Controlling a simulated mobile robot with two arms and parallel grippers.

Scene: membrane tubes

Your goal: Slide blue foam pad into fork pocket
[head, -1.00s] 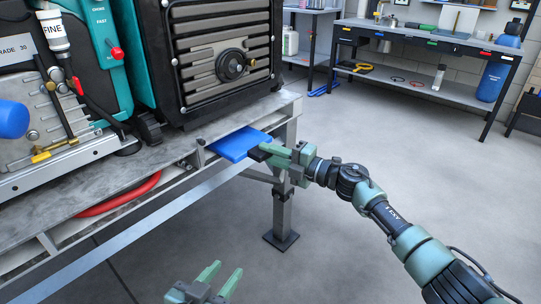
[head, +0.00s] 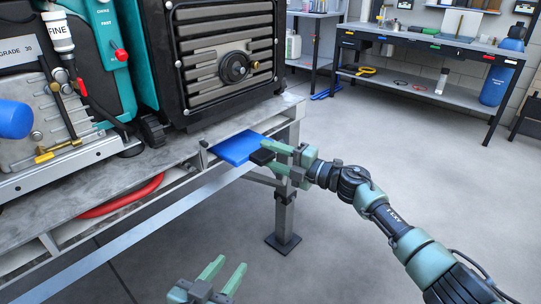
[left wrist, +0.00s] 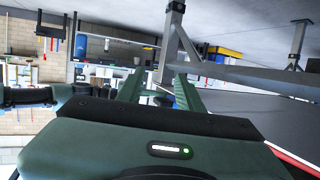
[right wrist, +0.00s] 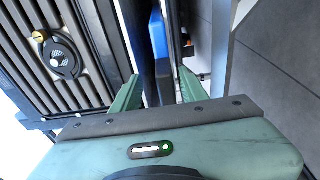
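The blue foam pad (head: 238,147) lies flat at the fork pocket (head: 204,156), a gap under the tabletop at the stand's right end. Part of the pad shows outside the tabletop edge. Whether more is hidden under it I cannot tell. A dark block (head: 262,156) is at its near end. My right gripper (head: 270,158) is open, its fingers on both sides of this block with gaps. In the right wrist view the block (right wrist: 165,82) sits between the spread fingers, the blue pad (right wrist: 157,35) beyond. My left gripper (head: 226,273) is open and empty, low in front of the stand.
The metal stand (head: 120,180) carries a black-and-teal machine (head: 225,60). A red hose (head: 120,197) runs under the tabletop. A stand leg (head: 284,215) is close below my right gripper. A workbench (head: 430,45) stands at the back. The floor right of the stand is clear.

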